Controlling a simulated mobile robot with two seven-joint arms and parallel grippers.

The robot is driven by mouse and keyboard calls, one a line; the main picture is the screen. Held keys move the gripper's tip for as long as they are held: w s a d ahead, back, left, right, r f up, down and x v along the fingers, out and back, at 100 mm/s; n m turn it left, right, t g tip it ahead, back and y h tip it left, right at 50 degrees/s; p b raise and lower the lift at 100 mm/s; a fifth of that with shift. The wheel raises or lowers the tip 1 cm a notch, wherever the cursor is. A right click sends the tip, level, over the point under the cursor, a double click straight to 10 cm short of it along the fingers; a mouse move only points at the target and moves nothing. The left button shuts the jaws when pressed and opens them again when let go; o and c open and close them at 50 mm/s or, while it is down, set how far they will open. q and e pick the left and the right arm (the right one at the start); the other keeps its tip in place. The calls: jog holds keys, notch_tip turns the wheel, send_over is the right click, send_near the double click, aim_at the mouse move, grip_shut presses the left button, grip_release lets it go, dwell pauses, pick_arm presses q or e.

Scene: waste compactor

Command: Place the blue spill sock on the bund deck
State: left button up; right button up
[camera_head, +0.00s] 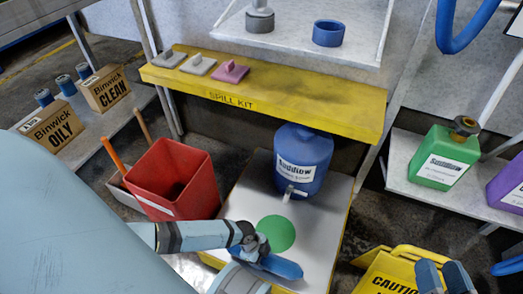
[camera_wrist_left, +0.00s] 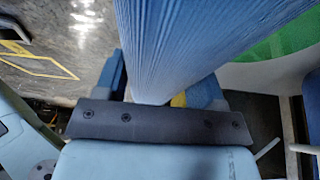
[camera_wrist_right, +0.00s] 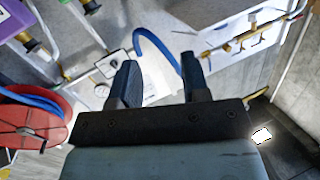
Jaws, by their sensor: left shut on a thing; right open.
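The blue spill sock (camera_head: 284,268) is held in my left gripper (camera_head: 262,252), over the front part of the light grey deck (camera_head: 318,222), apparently the bund deck. A green disc (camera_head: 275,233) marks the deck just behind the sock. In the left wrist view the ribbed sock (camera_wrist_left: 195,40) runs up between the blue fingers of the left gripper (camera_wrist_left: 158,85), with the green disc (camera_wrist_left: 285,42) at upper right. I cannot tell whether the sock touches the deck. My right gripper (camera_head: 445,277) is open and empty at the lower right; its spread fingers also show in the right wrist view (camera_wrist_right: 160,85).
A blue drum (camera_head: 303,160) with a tap stands on the deck behind the disc. A red bin (camera_head: 173,178) is left of the deck, a yellow caution sign (camera_head: 390,275) right. A yellow spill kit shelf (camera_head: 290,98) crosses behind. A green jug (camera_head: 445,155) stands on the right shelf.

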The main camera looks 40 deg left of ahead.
pick_arm(q)
notch_tip(320, 180, down, 4)
jog(key=shift+f+b, duration=0.15)
jog(key=shift+b, duration=1)
pick_arm(e)
jog(key=shift+w+d+r+n+t, duration=0.2)
jog(key=shift+w+d+n+t, duration=0.15)
jog(key=shift+w+n, duration=0.35)
pick_arm(q)
jog(key=shift+f, duration=0.1)
jog(key=o, duration=1.1)
jog(key=shift+c, duration=0.2)
pick_arm(e)
jog(key=shift+y, duration=0.3)
